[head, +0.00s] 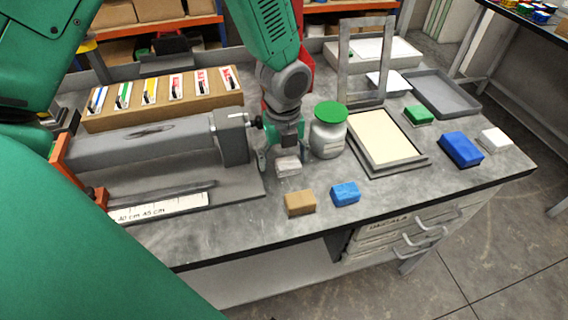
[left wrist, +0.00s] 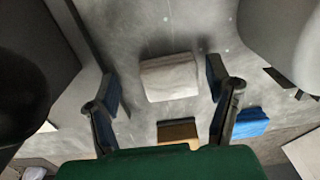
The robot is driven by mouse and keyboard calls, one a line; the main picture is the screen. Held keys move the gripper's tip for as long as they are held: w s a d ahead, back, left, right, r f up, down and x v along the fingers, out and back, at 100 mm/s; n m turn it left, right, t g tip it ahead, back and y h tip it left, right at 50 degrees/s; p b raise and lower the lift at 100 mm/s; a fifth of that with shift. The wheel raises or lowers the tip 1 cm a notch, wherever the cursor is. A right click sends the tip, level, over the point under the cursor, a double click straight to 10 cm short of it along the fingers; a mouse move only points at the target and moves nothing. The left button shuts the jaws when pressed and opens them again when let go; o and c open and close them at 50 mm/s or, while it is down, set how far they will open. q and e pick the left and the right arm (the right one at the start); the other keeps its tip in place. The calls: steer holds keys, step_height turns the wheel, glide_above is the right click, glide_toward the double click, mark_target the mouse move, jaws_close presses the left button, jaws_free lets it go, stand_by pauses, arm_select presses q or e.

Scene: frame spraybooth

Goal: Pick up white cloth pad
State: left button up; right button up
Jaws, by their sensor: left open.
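A small whitish pad (head: 288,166) lies on the grey bench just right of the grey cylinder. It also shows in the left wrist view (left wrist: 169,78) as a pale block. My left gripper (head: 281,155) points down over this pad, open. In the left wrist view its two fingers stand apart on either side of the pad, with gaps and no contact visible. A second white block (head: 495,140) lies at the bench's right end. My right gripper is not in view.
A tan block (head: 300,203) and a blue block (head: 345,194) lie near the front edge. A green-lidded jar (head: 328,133) stands close right of the gripper. The grey cylinder (head: 150,143) is close on the left. A framed screen (head: 386,137) lies further right.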

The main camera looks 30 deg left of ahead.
mark_target(290, 163)
arm_select(q)
steer(key=shift+d+f, duration=0.2)
steer(key=shift+f, duration=0.25)
steer(key=shift+w+d, duration=0.1)
steer(key=shift+d, duration=0.2)
steer(key=shift+d+r, duration=0.1)
steer(key=shift+d, duration=0.4)
steer(key=c, duration=0.9)
steer(key=shift+a, duration=0.6)
steer(key=shift+c, duration=0.4)
steer(key=r, duration=0.9)
steer(key=shift+d+p, duration=0.3)
steer(key=shift+d, duration=0.1)
steer(key=shift+r, duration=0.3)
steer(key=shift+a+r, duration=0.15)
steer(key=shift+a, duration=0.15)
